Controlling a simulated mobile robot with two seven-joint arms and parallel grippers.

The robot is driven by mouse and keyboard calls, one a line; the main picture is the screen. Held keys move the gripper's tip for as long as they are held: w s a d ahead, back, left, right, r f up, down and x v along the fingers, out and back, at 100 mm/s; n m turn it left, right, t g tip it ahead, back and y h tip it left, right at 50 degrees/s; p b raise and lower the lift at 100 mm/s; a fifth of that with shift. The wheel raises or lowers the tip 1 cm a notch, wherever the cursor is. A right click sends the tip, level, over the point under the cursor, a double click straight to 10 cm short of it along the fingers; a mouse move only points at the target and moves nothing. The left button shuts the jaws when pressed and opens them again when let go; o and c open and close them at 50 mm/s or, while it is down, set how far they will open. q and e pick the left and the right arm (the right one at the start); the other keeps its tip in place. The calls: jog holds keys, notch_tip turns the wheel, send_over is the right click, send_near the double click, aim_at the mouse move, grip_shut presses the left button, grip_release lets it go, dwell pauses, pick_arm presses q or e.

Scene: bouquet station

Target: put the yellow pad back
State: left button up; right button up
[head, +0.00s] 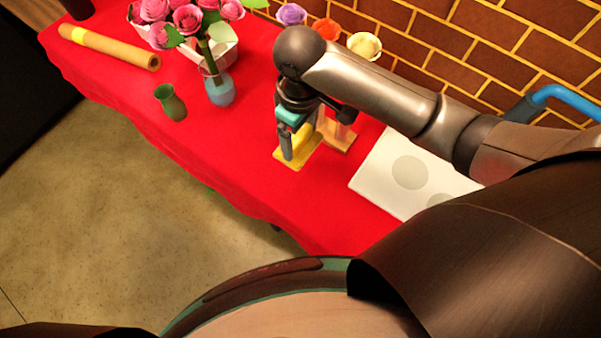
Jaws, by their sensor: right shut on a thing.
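The yellow pad (302,148) is on or just above the red-covered table, near its middle, below my right gripper. My right gripper (292,148) points down and is shut on the yellow pad. The gripper's fingers hide part of the pad, and I cannot tell whether its underside touches what is below. My left gripper is not in view.
A wooden stand (340,142) is close to the right of the pad. A white spotted mat (375,176) lies further right. A blue vase (221,93), a green vase (171,103) and a brown roll (110,47) are to the left. Clear red cloth (215,150) lies in front.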

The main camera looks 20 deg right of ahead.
notch_tip(320, 180, down, 15)
jog(key=b, duration=0.3)
jog(key=shift+s+r+b, duration=0.1)
jog(key=shift+r+b, duration=0.05)
jog(key=shift+b, duration=0.15)
notch_tip(320, 180, down, 4)
jog(key=shift+d+f+b, duration=0.1)
jog(key=shift+f+b, duration=0.1)
jog(key=shift+b, duration=0.5)
jog(key=o, duration=1.1)
jog(key=shift+c, duration=0.2)
notch_tip(320, 180, up, 12)
jog(key=p, duration=0.3)
jog(key=shift+p, duration=0.3)
jog(key=shift+r, duration=0.1)
